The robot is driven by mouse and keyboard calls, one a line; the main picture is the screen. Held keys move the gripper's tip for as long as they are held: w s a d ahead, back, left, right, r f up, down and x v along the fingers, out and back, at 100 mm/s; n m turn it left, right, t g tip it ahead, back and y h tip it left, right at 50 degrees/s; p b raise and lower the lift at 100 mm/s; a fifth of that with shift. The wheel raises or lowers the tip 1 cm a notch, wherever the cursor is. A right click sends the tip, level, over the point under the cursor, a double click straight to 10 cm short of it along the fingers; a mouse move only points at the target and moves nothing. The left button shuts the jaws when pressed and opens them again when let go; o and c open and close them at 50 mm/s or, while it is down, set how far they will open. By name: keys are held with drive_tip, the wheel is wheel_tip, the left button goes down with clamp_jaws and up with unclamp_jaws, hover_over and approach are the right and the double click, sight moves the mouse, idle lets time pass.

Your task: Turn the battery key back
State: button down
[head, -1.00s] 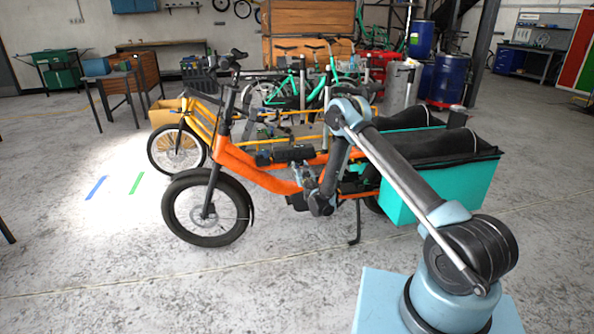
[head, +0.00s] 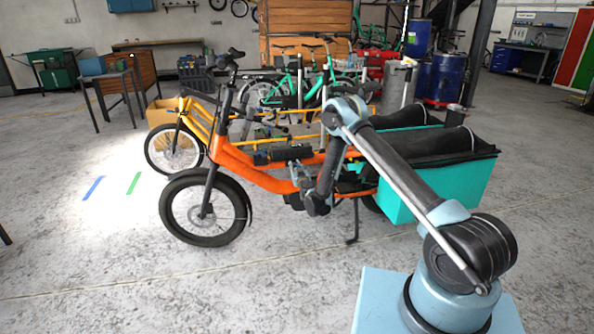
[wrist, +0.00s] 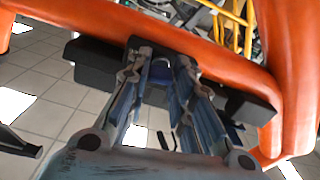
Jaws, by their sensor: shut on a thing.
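The orange cargo bike (head: 265,177) stands side-on in front of me, with its black battery (head: 291,153) on the frame. In the wrist view the black battery (wrist: 205,80) lies along the orange frame tube (wrist: 190,40). My gripper (wrist: 160,68) is at the battery's near side, its two fingers close together. It is shut on a small bluish piece between the fingertips, which seems to be the battery key (wrist: 160,74). The fingers hide most of the key, so I cannot tell its turn angle. In the head view my gripper (head: 301,172) is small beside the frame.
A teal cargo box (head: 440,190) is on the bike's rear, close to my arm. A yellow bike (head: 172,150) stands behind, and a green bike (head: 300,88) farther back. The bike's kickstand (head: 354,222) is down. The floor in front is clear.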

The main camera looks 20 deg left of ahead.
drive_tip(key=n, duration=0.4)
drive_tip(key=shift+w+d, duration=0.1)
drive_tip(key=shift+w, duration=0.05)
drive_tip(key=n, duration=0.8)
drive_tip(key=shift+f, duration=0.1)
drive_tip(key=shift+n, duration=2.1)
drive_tip(key=c, duration=1.4)
unclamp_jaws()
drive_tip(key=shift+f, duration=0.15)
drive_tip(key=shift+c, duration=0.2)
drive_tip(key=shift+o, duration=0.2)
drive_tip(key=shift+a, duration=0.2)
